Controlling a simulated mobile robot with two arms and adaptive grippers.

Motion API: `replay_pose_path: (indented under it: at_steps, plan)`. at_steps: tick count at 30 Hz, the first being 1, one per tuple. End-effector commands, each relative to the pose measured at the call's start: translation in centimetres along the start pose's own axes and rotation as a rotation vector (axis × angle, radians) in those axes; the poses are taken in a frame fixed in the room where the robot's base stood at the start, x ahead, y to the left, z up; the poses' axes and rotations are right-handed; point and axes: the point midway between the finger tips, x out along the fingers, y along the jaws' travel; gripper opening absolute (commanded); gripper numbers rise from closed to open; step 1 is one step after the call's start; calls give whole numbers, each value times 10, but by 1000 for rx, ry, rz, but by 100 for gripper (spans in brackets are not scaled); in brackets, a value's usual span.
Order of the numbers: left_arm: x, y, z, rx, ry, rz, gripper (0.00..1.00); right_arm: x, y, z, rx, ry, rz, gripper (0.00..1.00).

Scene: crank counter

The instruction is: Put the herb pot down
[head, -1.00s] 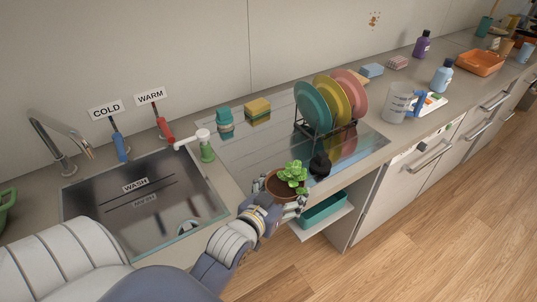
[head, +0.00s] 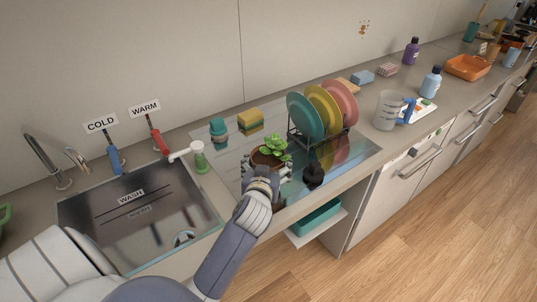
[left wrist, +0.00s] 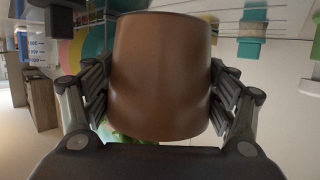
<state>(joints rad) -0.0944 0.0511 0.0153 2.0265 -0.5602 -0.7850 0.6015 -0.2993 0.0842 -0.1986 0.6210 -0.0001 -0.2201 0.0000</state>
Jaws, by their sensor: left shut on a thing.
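The herb pot (head: 268,157) is a brown pot with a leafy green plant, over the shiny drainboard (head: 232,165) in the head view. My left gripper (head: 266,171) is shut on it from the front. In the left wrist view the brown pot (left wrist: 163,75) fills the middle, with a finger pressed on each side. The pot looks upright in the head view. The gripper and hand hide its lower part, so I cannot tell whether its base touches the drainboard. My right gripper is not in view.
A rack of coloured plates (head: 322,112) stands right of the pot, and a small black object (head: 313,174) sits near the front edge. The sink (head: 140,215) is at left. Some drainboard between them is clear.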

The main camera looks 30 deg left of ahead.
Motion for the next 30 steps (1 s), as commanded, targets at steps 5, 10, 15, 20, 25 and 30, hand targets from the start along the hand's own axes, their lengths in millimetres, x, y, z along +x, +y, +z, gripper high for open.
replay_pose_path:
  at_steps: [5,10,15,20,25,30]
  plan:
    - [39,-5,-13,1,5,0,41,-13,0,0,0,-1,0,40]
    - [60,-7,-15,-1,4,1,41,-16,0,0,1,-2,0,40]
    - [68,-8,-7,0,-1,1,41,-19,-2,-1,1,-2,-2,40]
    - [73,-7,13,0,0,2,41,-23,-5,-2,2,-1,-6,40]
    - [75,-7,19,-1,3,3,41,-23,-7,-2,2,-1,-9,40]
    - [75,-7,21,-1,-1,2,87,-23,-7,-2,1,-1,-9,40]
